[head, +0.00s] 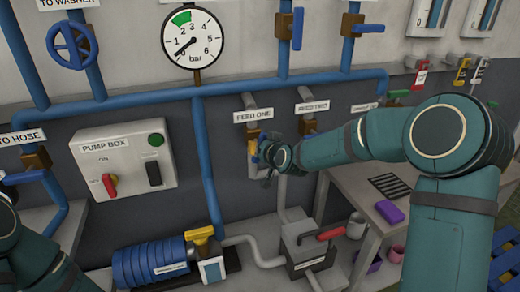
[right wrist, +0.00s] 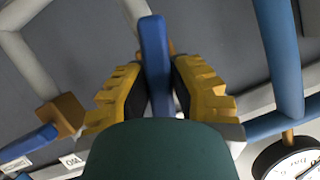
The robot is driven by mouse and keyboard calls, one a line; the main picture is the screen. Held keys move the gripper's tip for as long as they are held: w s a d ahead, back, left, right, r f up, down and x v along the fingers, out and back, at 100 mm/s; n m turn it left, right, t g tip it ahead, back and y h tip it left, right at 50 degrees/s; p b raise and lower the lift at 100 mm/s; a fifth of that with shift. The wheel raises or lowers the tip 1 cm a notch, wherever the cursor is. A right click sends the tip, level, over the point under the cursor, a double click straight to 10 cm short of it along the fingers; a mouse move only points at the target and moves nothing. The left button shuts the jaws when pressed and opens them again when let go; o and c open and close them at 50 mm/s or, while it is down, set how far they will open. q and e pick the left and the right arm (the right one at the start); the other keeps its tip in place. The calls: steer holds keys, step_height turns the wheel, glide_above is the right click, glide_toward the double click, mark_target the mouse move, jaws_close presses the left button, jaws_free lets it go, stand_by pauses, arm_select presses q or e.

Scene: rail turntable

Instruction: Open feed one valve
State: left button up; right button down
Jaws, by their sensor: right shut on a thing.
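The FEED ONE sign (head: 253,115) hangs on the grey wall, with a brown valve (head: 251,140) just below it on a vertical pipe. My right gripper (head: 257,152) is at this valve in the head view and covers its lever there. In the right wrist view the blue lever (right wrist: 154,60) stands between the yellow ribbed fingers, which are shut on it. How far the lever is turned cannot be told. My left arm shows at the lower left of the head view; its gripper is out of view.
The FEED TWO valve (head: 308,127) is close on the right. A pump box (head: 123,158), a pressure gauge (head: 193,40) and a blue handwheel (head: 72,46) are to the left. A blue pump (head: 150,264) stands below. A table (head: 348,195) is at the right.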

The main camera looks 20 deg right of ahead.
steer(key=shift+a+r+n+h, duration=0.1)
steer(key=shift+n+h, duration=0.2)
steer(key=shift+n, duration=0.1)
stand_by(0.4)
steer(key=c, duration=0.8)
jaws_free()
steer(key=shift+w, duration=0.1)
steer(key=v, duration=1.2)
